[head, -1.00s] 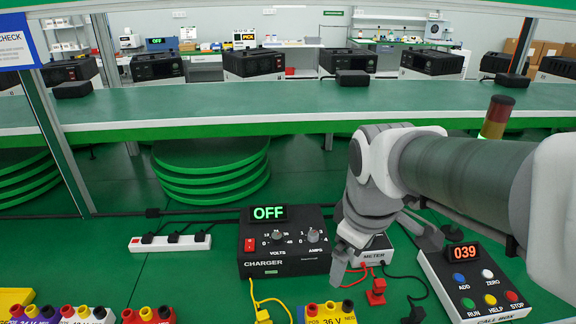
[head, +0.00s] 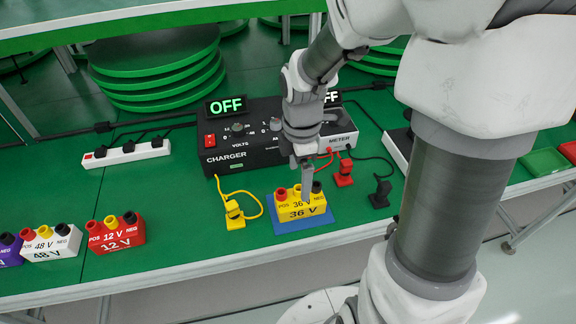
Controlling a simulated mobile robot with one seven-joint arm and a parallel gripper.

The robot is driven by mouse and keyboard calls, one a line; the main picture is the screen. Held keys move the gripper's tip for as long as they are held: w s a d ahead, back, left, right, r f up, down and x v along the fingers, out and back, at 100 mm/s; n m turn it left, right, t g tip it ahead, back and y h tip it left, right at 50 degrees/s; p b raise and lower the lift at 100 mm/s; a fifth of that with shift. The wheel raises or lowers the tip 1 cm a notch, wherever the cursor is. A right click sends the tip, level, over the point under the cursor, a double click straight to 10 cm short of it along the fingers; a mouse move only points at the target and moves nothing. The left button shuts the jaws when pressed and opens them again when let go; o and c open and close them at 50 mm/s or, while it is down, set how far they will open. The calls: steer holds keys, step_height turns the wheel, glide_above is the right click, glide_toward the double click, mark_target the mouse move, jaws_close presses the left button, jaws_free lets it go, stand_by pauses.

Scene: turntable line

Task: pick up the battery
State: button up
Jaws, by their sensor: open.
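A yellow 36 V battery (head: 289,211) with red, yellow and dark posts on top sits on a blue mat (head: 318,221) near the front of the green bench. My gripper (head: 306,194) points down at the battery's right-hand posts. Its fingers are seen nearly edge-on and overlap the battery's top in the picture. I cannot tell whether they touch it. Other batteries stand to the left: a red 12 V one (head: 117,240), a white 48 V one (head: 50,246) and a purple one (head: 8,252) cut off by the frame edge.
Behind stands a black charger (head: 227,158) reading OFF, with a meter (head: 338,143) beside it. A yellow lead plug (head: 234,216), a red plug (head: 343,174) and a black plug (head: 380,194) lie around the battery. A white power strip (head: 125,154) is at back left.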

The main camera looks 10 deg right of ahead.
mark_target(298, 199)
step_height(298, 199, down, 4)
steer(key=shift+f+b, duration=0.2)
steer(key=shift+b, duration=0.3)
steer(key=f, duration=0.1)
steer(key=f+b, duration=0.1)
steer(key=f, duration=0.1)
steer(key=f+b, duration=0.1)
steer(key=f, duration=0.1)
steer(key=shift+w+d+f, duration=0.15)
steer(key=shift+d, duration=0.1)
jaws_close()
